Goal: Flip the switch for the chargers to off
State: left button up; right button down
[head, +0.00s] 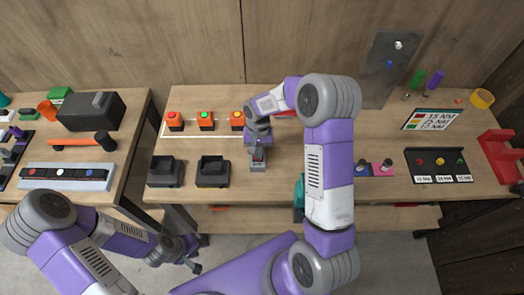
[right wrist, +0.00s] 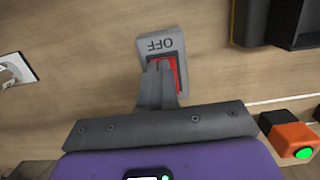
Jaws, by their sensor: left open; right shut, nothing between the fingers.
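The switch (head: 258,166) is a small grey box at the front of the middle table, right of the two black chargers (head: 165,172) (head: 212,172). In the right wrist view the switch (right wrist: 160,46) shows the word OFF, upside down, and a red rocker partly hidden by my fingers. My right gripper (head: 258,149) is shut and empty, its fingertips over the red rocker; I cannot tell whether they press it. My left gripper (head: 194,266) is open and empty, low in front of the tables, away from the switch.
Three orange blocks (head: 205,121) with coloured buttons stand in a white outline behind the chargers. A charger (right wrist: 298,22) and an orange block (right wrist: 290,138) also show in the right wrist view. The left table holds a black case (head: 91,111) and a hammer (head: 82,142).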

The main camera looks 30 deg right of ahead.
jog(key=shift+s+d+f, duration=0.1)
jog(key=shift+s+f, duration=0.05)
jog(key=shift+f, duration=0.2)
jog(key=shift+w+d+r, duration=0.15)
jog(key=shift+w+d, duration=0.2)
jog(key=shift+w, duration=0.2)
jog(key=shift+w+d+r+p, duration=0.1)
jog(key=shift+w+r+p, duration=0.15)
jog(key=shift+r+p, duration=0.15)
jog(key=r+p, duration=0.1)
jog(key=r, duration=0.1)
jog(key=r+p, duration=0.1)
jog(key=r, duration=0.1)
jog(key=shift+w+r+p, duration=0.2)
jog(key=shift+r+p, duration=0.15)
notch_tip(320, 180, up, 9)
jog(key=w, duration=0.1)
jog(key=shift+w+d+b, duration=0.25)
jog(key=shift+b, duration=0.05)
jog(key=shift+f, duration=0.15)
